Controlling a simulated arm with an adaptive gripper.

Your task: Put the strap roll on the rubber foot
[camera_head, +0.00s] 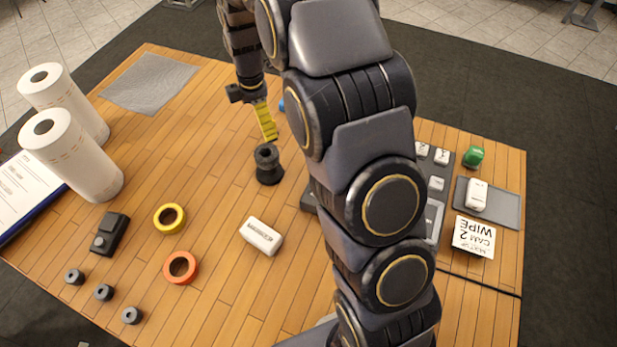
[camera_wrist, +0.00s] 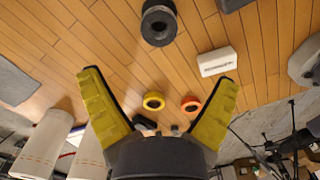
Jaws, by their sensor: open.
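A black spool-shaped piece with a hole in its top, which looks like the strap roll (camera_head: 268,176), stands upright on the wooden table; it also shows at the top of the wrist view (camera_wrist: 158,30). Several small black ringed cylinders stand at the front left; the rubber foot (camera_head: 103,292) appears to be one of these, but I cannot tell which. My gripper (camera_head: 267,132) is above and just behind the black spool in the head view. Its yellow fingers (camera_wrist: 159,78) are spread wide and empty in the wrist view.
A yellow ring (camera_head: 158,226), an orange ring (camera_head: 165,268) and a white block (camera_head: 261,246) lie in mid-table. A black device (camera_head: 110,234) and two paper rolls (camera_head: 88,170) stand left. My arm hides part of the right side, near a sign (camera_head: 473,237).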

